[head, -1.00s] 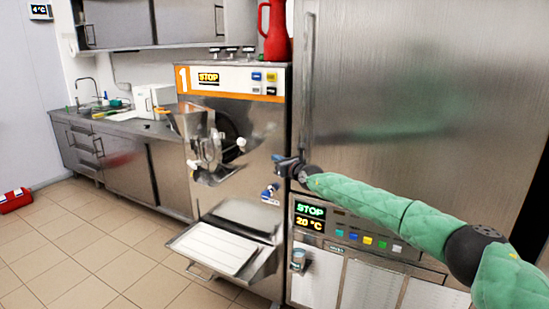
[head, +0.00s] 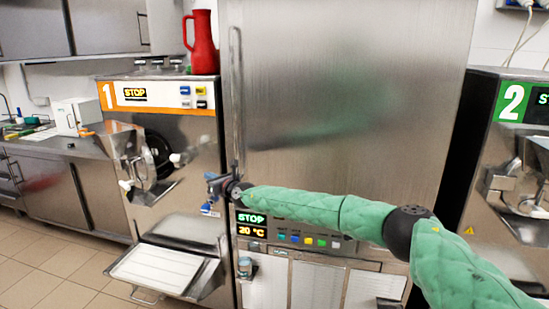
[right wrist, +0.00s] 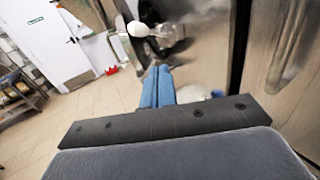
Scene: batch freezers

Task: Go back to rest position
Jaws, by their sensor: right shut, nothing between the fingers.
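My right gripper (head: 212,190) is at the end of the green-sleeved arm that comes in from the right in the head view. It is in front of the gap between the machine marked 1 and the tall steel cabinet, near the lower end of the cabinet's long handle. In the right wrist view its blue fingers (right wrist: 156,88) are together with nothing between them. I cannot tell from these views whether it touches anything. My left gripper does not show.
Freezer 1 (head: 185,125) stands at left with a tray shelf (head: 165,268) jutting forward. The steel cabinet (head: 345,90) has a control panel (head: 300,238) below its door. Freezer 2 (head: 500,150) is at right. A red jug (head: 203,45) stands on freezer 1. Floor (head: 60,275) is clear at lower left.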

